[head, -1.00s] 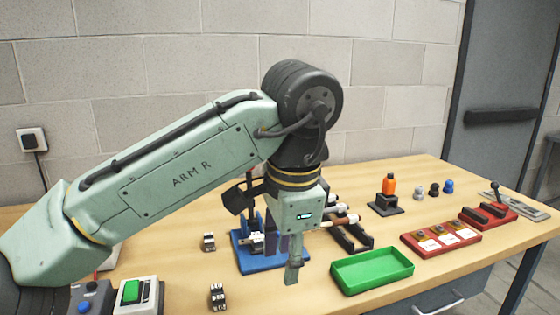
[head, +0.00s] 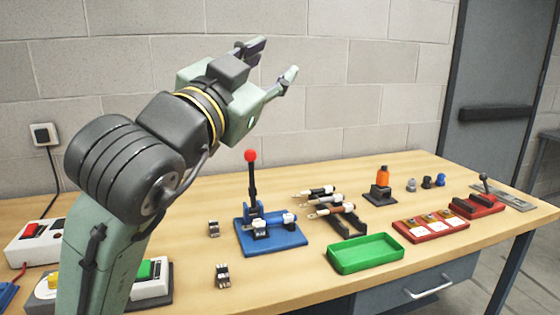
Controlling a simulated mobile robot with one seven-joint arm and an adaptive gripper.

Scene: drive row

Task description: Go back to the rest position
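My gripper (head: 272,68) is raised in front of the block wall, above the table. Its fingers point up and to the right, spread apart, with nothing between them. My arm comes up from the lower left and bends at a dark ribbed joint. The wooden table (head: 330,292) lies below, and the gripper touches nothing on it.
A blue fixture (head: 278,240) with a red-knobbed lever stands below the gripper. Button boxes (head: 35,236) stand at left, partly hidden by my arm.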

